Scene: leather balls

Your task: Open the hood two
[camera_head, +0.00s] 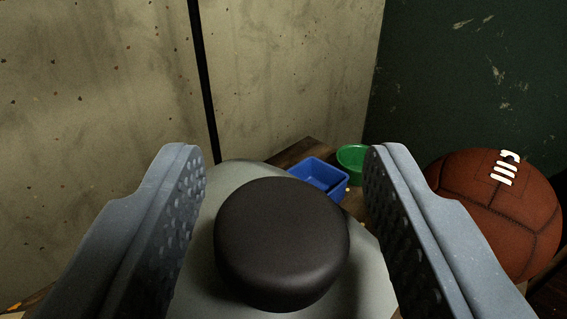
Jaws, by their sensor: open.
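A hood (232,179) with a pale grey-green, rounded surface lies below my gripper. A thick round black knob (282,240) sits on top of it. My gripper (280,165) is open, with one grey ribbed finger on each side of the knob. Neither finger visibly touches the knob. The fingers cover parts of the hood's left and right sides. I cannot tell from this view whether this is hood two, and what is under it is hidden.
A blue square container (321,178) and a green round container (353,163) stand behind the hood on a wooden surface (309,150). A brown leather ball (497,212) with white lacing is close by on the right. Stained walls close off the back.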

